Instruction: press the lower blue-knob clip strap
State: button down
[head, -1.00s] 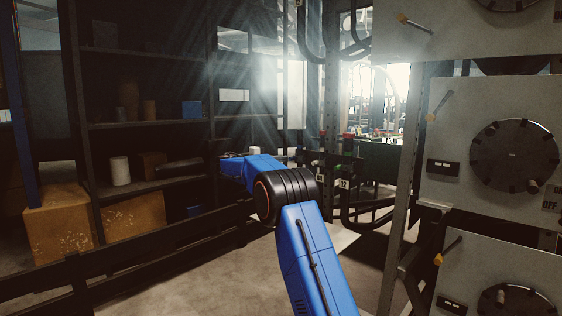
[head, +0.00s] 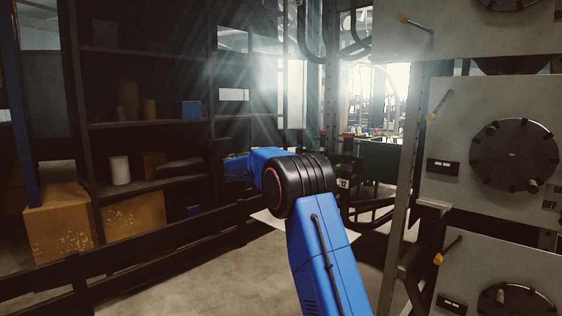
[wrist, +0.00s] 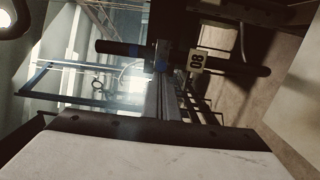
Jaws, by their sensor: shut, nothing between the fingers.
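I cannot make out a blue-knob clip strap for certain in either view. In the wrist view a dark horizontal bar (wrist: 120,48) has small blue parts (wrist: 161,62) near its middle and a tag marked 08 (wrist: 197,61) to their right. Whether these blue parts belong to a clip strap I cannot tell. My blue arm (head: 325,262) rises from the bottom of the head view, bends at a black joint and points left, away from the panels. The fingers of my gripper do not show in either view.
Grey panels with round black dials (head: 513,155) and yellow-tipped levers (head: 447,250) stand at the right. A dark shelf (head: 150,124) with boxes stands at the left, behind a low rail (head: 150,255). A pale plate with a dark edge (wrist: 150,150) fills the wrist view's bottom.

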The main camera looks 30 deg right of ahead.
jog(key=s+n+t+y, duration=0.6)
jog(key=s+n+t, duration=0.1)
jog(key=t, duration=0.2)
jog(key=shift+d+y, duration=0.25)
jog(key=shift+y, duration=0.05)
dwell(0.3)
jog(key=v, duration=1.1)
jog(key=shift+a+f, duration=0.15)
jog(key=shift+a, duration=0.3)
jog(key=shift+s, duration=0.2)
